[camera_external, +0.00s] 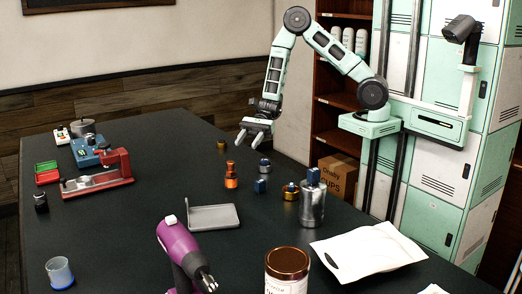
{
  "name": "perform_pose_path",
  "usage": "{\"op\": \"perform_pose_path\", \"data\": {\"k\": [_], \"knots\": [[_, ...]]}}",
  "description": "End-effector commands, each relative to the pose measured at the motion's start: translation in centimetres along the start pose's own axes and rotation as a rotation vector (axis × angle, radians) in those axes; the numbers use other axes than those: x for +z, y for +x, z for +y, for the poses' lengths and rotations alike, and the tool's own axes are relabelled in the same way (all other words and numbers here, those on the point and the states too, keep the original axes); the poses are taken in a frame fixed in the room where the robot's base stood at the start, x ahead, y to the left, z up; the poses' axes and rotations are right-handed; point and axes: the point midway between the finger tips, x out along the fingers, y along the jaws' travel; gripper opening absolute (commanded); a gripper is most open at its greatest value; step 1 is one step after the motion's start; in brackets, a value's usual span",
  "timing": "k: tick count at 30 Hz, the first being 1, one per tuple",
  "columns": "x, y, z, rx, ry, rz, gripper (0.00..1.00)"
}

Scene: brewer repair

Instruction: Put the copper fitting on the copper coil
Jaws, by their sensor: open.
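The copper coil (231,182) is a bright orange ringed piece standing upright on the dark table, near the middle of the picture. A smaller copper-brown piece, which looks like the copper fitting (230,167), stands upright on top of it. They appear to touch; how firmly the fitting sits cannot be told at this size. My gripper (250,143) is open and empty. In the picture it is above and to the right of the coil and fitting, clear of both, with its fingers pointing down.
Blue-topped parts (262,168), a brass part (291,191) and a steel canister (312,205) stand right of the coil. A grey tray (213,217) lies in front. A purple tool (180,250) and jar (287,270) are nearer. A red device (100,178) is left.

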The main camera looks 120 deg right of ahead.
Motion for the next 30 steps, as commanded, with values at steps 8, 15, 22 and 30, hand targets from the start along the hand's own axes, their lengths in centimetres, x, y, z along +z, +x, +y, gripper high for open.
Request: {"op": "perform_pose_path", "data": {"k": [8,15,22,30], "knots": [[5.5,4.0,17.9,0.578,-0.499,0.084,0.45],[5.9,-0.7,34.0,1.201,-1.202,0.11,0.45],[4.9,-7.2,40.6,1.642,-1.949,0.016,0.45],[5.4,-10.2,42.3,1.826,-2.528,-0.138,0.45]]}}
